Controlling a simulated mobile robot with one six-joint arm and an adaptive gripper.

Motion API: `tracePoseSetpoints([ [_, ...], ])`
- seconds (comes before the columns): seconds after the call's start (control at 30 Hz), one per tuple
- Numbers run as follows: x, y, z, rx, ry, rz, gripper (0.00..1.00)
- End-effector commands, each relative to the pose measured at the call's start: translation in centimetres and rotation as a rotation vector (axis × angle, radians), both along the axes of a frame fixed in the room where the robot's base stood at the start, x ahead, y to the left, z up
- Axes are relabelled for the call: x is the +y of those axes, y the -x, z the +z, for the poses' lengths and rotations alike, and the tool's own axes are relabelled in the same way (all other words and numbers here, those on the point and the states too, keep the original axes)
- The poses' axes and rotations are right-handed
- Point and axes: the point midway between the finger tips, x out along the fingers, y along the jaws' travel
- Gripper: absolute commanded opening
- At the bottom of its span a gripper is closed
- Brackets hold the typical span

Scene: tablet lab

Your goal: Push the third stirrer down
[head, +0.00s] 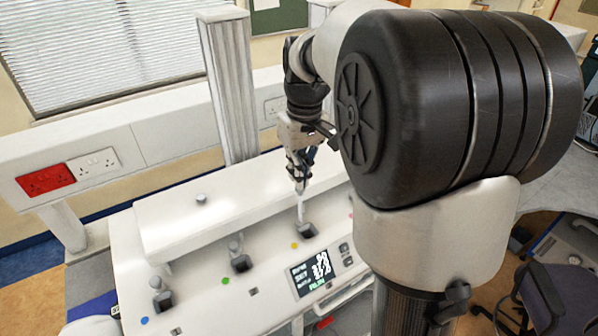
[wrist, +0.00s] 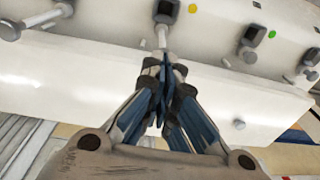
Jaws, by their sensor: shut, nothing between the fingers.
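The long white machine (head: 215,280) has a row of dark sockets with pale stirrers, marked by coloured dots. The third stirrer (head: 300,210) from the left, by the yellow dot (head: 294,245), stands over its dark socket (head: 307,230). It also shows in the wrist view (wrist: 162,36), just beyond my fingertips. My gripper (head: 299,184) is shut and empty, pointing down at this stirrer's upper end. In the wrist view my fingertips (wrist: 163,62) overlap the stirrer's near end. I cannot tell whether they touch it.
Two other stirrers stand to the left, by the green dot (head: 225,281) and the blue dot (head: 145,320). A small screen (head: 313,273) is at the machine's front. A grey post (head: 230,90) rises behind. A round knob (head: 201,198) sits on the raised housing.

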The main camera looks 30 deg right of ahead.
Motion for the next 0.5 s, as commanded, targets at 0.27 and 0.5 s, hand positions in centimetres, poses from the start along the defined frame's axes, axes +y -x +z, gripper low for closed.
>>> tracePoseSetpoints([
  [0.27,0.0,0.1,-4.6,0.004,-0.002,0.000,0.00],
  [0.5,0.0,0.0,-4.7,0.001,-0.001,0.000,0.00],
])
